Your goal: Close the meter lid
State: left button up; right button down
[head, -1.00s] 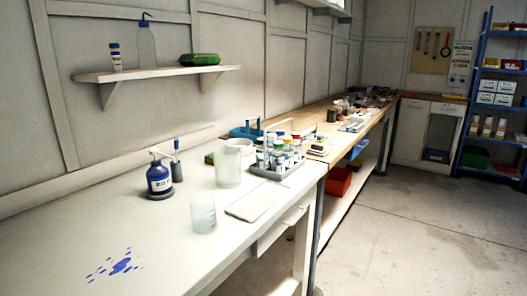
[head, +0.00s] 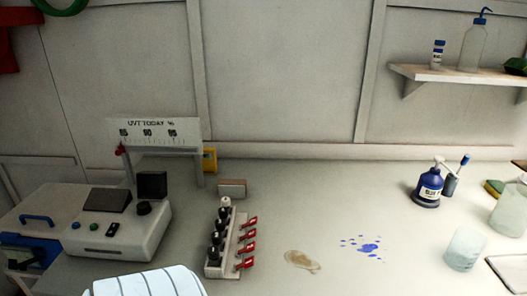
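The meter (head: 118,235) is a white bench instrument at the left of the head view, with a dark sloped screen (head: 107,200) and small coloured buttons on its front. A black square piece (head: 152,185) stands upright at its back right and looks like the raised lid. A round black part (head: 144,208) sits on top just in front of it.
A rack with black-capped vials and red clips (head: 228,240) stands right of the meter. A UVT sign (head: 155,131) stands behind. A blue-handled box (head: 37,219) is at the left, a striped white cloth-like item (head: 150,284) in front. A brown stain (head: 301,261) and blue spots (head: 368,247) mark the bench.

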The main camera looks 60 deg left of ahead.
aim_at(152, 186)
jog(key=u, duration=0.45)
jog(key=j+u, duration=0.1)
jog(key=u, duration=0.85)
jog(key=j+u, duration=0.1)
jog(key=u, duration=0.4)
jog(key=i+u, duration=0.1)
jog(key=u, duration=0.8)
jog(key=k+l+u, duration=0.4)
jog(key=l, duration=0.2)
jog(key=k+l+u, duration=0.4)
jog(key=k+l, duration=0.05)
jog(key=l, duration=0.05)
